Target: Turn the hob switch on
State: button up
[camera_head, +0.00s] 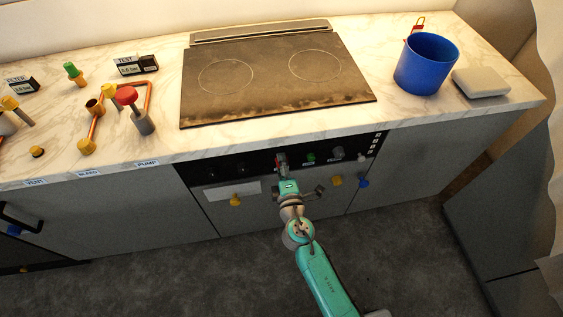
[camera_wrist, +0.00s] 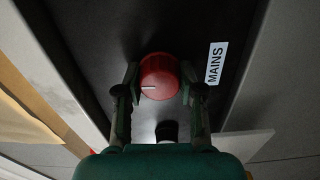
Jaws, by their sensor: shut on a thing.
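A red round knob (camera_wrist: 160,77) with a white pointer line sits on the black control panel, beside a white label reading MAINS (camera_wrist: 215,63). In the wrist view its pointer line points left. My gripper (camera_wrist: 160,88) has one finger on each side of the knob and is shut on it. In the head view my gripper (camera_head: 282,168) reaches the black panel (camera_head: 258,162) below the hob (camera_head: 270,80) and covers much of the knob. The hob has two pale ring outlines and a dirty front edge.
A green knob (camera_head: 311,157) and a grey knob (camera_head: 337,153) are to the right on the panel. A blue bucket (camera_head: 426,66) and a pale flat block (camera_head: 481,83) stand on the counter. Copper pipes and a red-topped valve (camera_head: 126,96) are at left. The floor is clear.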

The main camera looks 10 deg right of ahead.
jog(key=shift+n, duration=0.4)
jog(key=o, duration=1.2)
jog(key=shift+c, duration=0.2)
jog(key=shift+s, duration=0.15)
jog(key=s, duration=1.1)
jog(key=shift+s+a, duration=0.25)
jog(key=shift+s, duration=0.1)
